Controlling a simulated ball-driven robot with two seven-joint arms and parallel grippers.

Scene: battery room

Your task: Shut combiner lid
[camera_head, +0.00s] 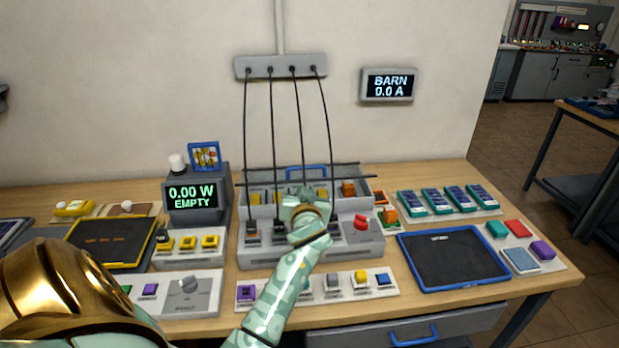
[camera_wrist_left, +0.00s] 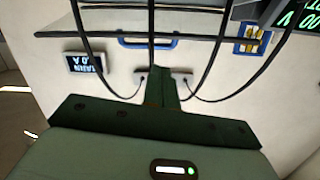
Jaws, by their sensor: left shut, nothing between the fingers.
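The grey combiner box (camera_head: 345,246) stands mid-bench, with a red knob and black cables plugged into its front. Behind its front part, a raised lid-like section shows a dark edge bar (camera_head: 350,178) and a blue handle (camera_head: 306,168); its exact tilt is hard to tell. The blue handle also shows in the left wrist view (camera_wrist_left: 150,44), beyond the fingertips. My left gripper (camera_head: 305,194) is over the box among the hanging cables and hides part of it. Its dark fingers (camera_wrist_left: 162,72) are shut and empty, apart from the handle. My right gripper is not in view.
Several black cables (camera_head: 272,130) hang from a wall strip (camera_head: 280,67) around my gripper. A display unit (camera_head: 195,197) stands left of the box. A blue-rimmed black tray (camera_head: 455,286) and green modules (camera_head: 466,198) lie right. A button panel (camera_head: 333,286) is in front.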

